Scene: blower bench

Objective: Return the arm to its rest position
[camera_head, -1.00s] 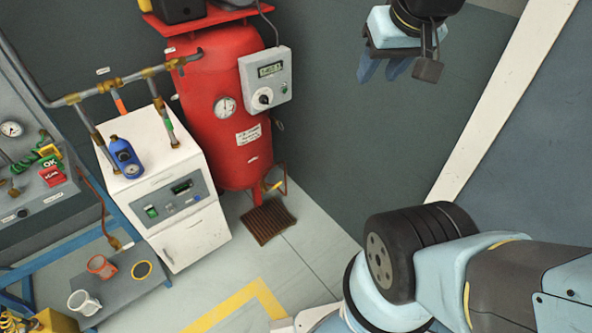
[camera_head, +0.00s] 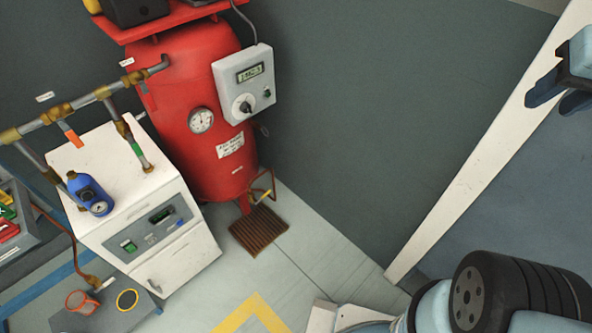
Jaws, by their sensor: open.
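My gripper (camera_head: 558,98) is at the right edge of the head view, in front of the grey wall and the white strip. Its two dark blue fingers are apart and nothing shows between them. Part of the gripper and the wrist behind it are cut off by the frame. A black ribbed joint of my arm (camera_head: 520,290) shows at the lower right, with light blue housing around it. The links between this joint and the gripper are out of view.
A red tank (camera_head: 190,130) with a gauge and a grey control box (camera_head: 243,84) stands at left centre. A white cabinet (camera_head: 130,200) carries a blue bottle (camera_head: 89,194). Pipes (camera_head: 75,104) run above it.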

